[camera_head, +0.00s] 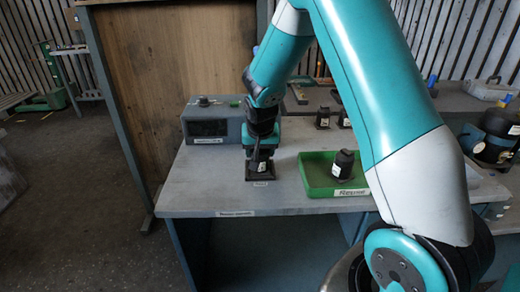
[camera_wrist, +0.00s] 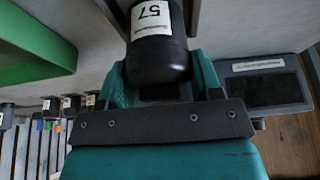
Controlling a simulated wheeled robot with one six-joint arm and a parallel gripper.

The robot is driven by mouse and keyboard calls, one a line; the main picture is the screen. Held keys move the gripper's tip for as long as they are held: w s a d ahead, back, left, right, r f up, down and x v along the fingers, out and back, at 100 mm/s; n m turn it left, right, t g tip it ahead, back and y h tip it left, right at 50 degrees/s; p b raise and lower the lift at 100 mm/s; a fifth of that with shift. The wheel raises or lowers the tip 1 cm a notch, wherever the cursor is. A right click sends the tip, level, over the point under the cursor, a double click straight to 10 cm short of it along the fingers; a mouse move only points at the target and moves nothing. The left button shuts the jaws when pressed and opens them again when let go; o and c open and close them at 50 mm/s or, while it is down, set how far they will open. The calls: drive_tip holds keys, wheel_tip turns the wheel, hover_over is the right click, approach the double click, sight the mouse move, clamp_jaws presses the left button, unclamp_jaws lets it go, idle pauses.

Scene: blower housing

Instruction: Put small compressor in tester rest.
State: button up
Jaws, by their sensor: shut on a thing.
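A small black compressor with a white label (camera_head: 256,167) is held upright between the teal fingers of my gripper (camera_head: 262,152). In the wrist view the compressor (camera_wrist: 158,58) is a dark cylinder marked 57, with a finger on each side. It is at a dark square rest (camera_head: 260,178) on the grey bench, in front of the grey tester box (camera_head: 212,122). I cannot tell whether the compressor is fully seated. The tester's dark screen (camera_wrist: 268,90) also shows in the wrist view.
A green tray (camera_head: 312,181) holding another black compressor (camera_head: 344,164) stands right of my gripper. More small compressors (camera_head: 322,118) stand behind. A larger dark unit (camera_head: 497,135) is at the far right. The bench's front left (camera_head: 195,195) is clear.

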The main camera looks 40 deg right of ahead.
drive_tip(key=shift+f, duration=0.15)
drive_tip(key=o, duration=1.3)
drive_tip(key=v, duration=1.2)
drive_tip(key=s+a+r+n+g+y, duration=0.1)
drive_tip(key=s+a+n+y, duration=0.1)
drive_tip(key=s+a+n, duration=0.2)
drive_tip(key=s+a+r+n+g+y, duration=0.1)
drive_tip(key=s+a+n, duration=0.4)
drive_tip(key=s+a, duration=0.5)
drive_tip(key=s+a+r+n+g+y, duration=0.1)
drive_tip(key=s+a+n, duration=0.4)
drive_tip(key=s, duration=0.5)
drive_tip(key=shift+s+a+r+g+y+b, duration=0.2)
drive_tip(key=shift+a+r+y, duration=0.25)
drive_tip(key=shift+a+y, duration=0.25)
drive_tip(key=shift+s+a+r+g+y+b, duration=0.1)
drive_tip(key=shift+s+a+r+g+y, duration=0.1)
drive_tip(key=shift+a+r+y, duration=0.35)
